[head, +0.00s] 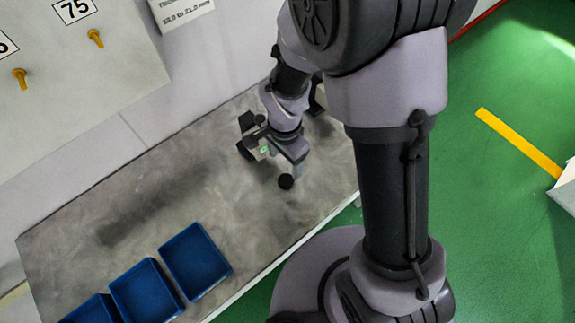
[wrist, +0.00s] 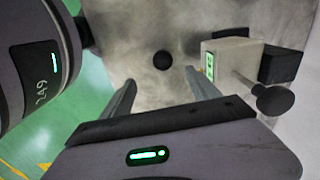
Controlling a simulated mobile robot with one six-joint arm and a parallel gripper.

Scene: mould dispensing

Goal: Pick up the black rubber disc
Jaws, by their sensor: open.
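The black rubber disc (head: 286,182) lies on the grey table (head: 225,215), near its front edge. In the wrist view the disc (wrist: 163,60) is small and round, ahead of the fingers and roughly midway between them. My gripper (wrist: 163,92) is open and empty, with its two grey fingers apart on either side of the disc's line. In the head view my gripper (head: 298,168) is close beside the disc, partly hidden by my own arm. I cannot tell its exact height above the table.
A small grey device with a lit green display (wrist: 210,66) and a black knob stands just right of the fingers; it also shows in the head view (head: 264,150). Several blue trays (head: 195,260) stand at the table's lower left. The table between is clear.

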